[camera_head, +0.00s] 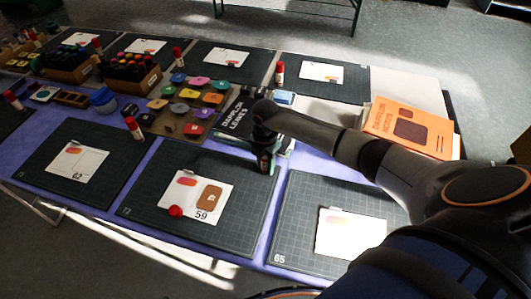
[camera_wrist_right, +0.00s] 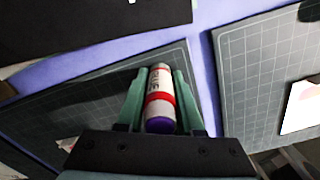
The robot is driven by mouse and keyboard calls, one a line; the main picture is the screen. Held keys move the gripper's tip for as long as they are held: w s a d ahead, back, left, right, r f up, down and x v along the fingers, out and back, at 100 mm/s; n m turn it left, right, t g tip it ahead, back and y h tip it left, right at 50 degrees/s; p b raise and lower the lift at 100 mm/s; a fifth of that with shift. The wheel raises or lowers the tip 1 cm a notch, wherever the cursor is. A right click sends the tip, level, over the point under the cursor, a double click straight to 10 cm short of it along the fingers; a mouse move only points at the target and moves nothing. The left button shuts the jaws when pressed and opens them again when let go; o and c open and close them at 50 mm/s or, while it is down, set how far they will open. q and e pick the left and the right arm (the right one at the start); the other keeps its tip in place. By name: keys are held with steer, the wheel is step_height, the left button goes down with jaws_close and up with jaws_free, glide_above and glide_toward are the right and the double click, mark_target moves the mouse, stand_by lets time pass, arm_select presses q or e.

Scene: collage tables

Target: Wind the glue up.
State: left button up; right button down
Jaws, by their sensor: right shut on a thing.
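My right gripper (camera_wrist_right: 160,100) is shut on a glue stick (camera_wrist_right: 159,82), a white tube with a red band and a purple end. The purple end points toward the wrist; the far end looks pale and uncapped. In the head view my right gripper (camera_head: 265,160) is over the back right corner of the middle front mat, and the stick is mostly hidden there. A small red cap-like piece (camera_head: 176,211) lies at the lower left of the sheet marked 59 (camera_head: 190,185). My left gripper is out of view.
Dark cutting mats (camera_head: 250,190) cover the purple table. Another glue stick (camera_head: 133,128) stands behind the middle mat. Coloured pads (camera_head: 195,129), a black box (camera_head: 237,110) and an orange book (camera_head: 410,125) lie behind. Bare mat surrounds the sheet.

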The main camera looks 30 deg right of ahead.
steer(key=shift+s+f+m, duration=0.1)
steer(key=shift+m, duration=0.6)
steer(key=shift+c, duration=1.9)
jaws_free()
steer(key=n, duration=0.2)
steer(key=shift+n+b, duration=0.3)
steer(key=shift+n, duration=0.1)
steer(key=n+b, duration=0.1)
steer(key=n, duration=0.3)
steer(key=n+b, duration=0.2)
steer(key=n, duration=0.4)
steer(key=shift+w, duration=0.2)
steer(key=shift+a+n+b, duration=0.1)
steer(key=shift+n+b, duration=0.25)
steer(key=shift+n, duration=0.65)
